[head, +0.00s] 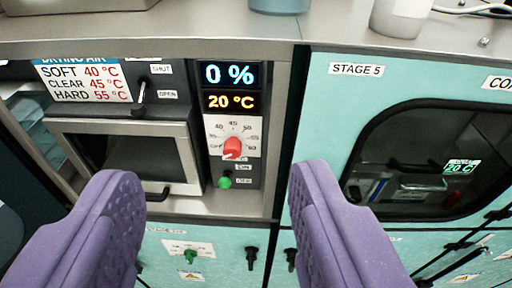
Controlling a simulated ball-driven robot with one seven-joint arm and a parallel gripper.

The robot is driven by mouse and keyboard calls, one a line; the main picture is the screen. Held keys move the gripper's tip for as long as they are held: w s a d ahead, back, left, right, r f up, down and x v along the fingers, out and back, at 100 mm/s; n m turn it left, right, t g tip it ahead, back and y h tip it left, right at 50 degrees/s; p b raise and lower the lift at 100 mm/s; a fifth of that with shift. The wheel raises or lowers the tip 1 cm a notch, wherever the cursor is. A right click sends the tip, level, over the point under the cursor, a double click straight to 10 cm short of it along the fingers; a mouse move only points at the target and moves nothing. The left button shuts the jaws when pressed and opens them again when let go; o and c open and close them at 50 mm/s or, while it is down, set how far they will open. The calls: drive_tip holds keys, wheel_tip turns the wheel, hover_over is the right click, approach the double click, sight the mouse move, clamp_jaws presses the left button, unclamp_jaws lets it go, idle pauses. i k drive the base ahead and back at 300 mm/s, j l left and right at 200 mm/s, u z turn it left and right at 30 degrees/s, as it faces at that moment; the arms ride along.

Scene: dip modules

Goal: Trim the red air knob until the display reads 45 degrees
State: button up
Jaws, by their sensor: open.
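The red air knob (233,148) sits on a white dial plate (217,128) marked with numbers, among them 40, 45 and 50. Its pale pointer mark lies toward the lower left. The orange display (231,101) above the dial reads 20 °C, and the blue display (228,74) above that reads 0 %. My gripper (215,222) is open, with its two purple ribbed fingers wide apart in the foreground. The knob lies beyond and above the fingertips, between them in the picture. Nothing is held.
A green knob (225,181) is just below the dial. A steel-framed oven-like door (133,155) is to the left, under a chart (87,80) listing SOFT 40, CLEAR 45, HARD 55. A teal STAGE 5 cabinet (340,95) with a dark window stands right. Black handles are below.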

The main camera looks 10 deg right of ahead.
sight(232, 149)
drive_tip(key=i+j+z, duration=0.15)
drive_tip(key=z, duration=0.3)
drive_tip(key=i+j+z, duration=0.15)
drive_tip(key=z, duration=0.25)
drive_tip(key=i+j+z, duration=0.1)
drive_tip(key=j+z, duration=0.2)
drive_tip(key=z, duration=0.15)
